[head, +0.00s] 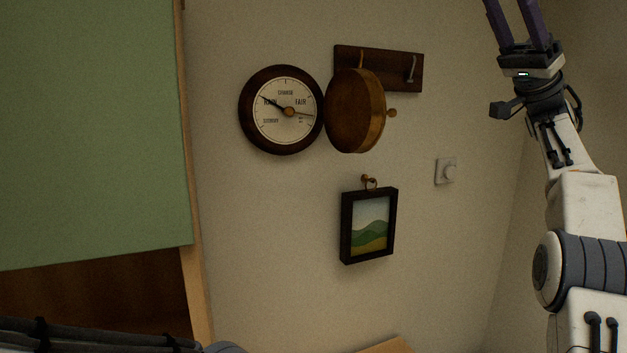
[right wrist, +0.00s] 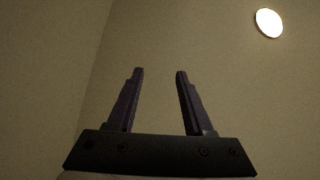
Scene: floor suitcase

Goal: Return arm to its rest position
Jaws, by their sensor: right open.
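My right arm rises along the right side of the head view, with its gripper (head: 512,5) at the top edge, pointing up. The fingertips are cut off there. In the right wrist view the right gripper (right wrist: 160,72) has its two purple fingers apart with nothing between them. It is clear of the wall and of everything hanging on it. A part of my left arm shows at the bottom left of the head view; its gripper is out of view.
A green panel (head: 90,130) stands at left. A round light (right wrist: 268,22) shows above.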

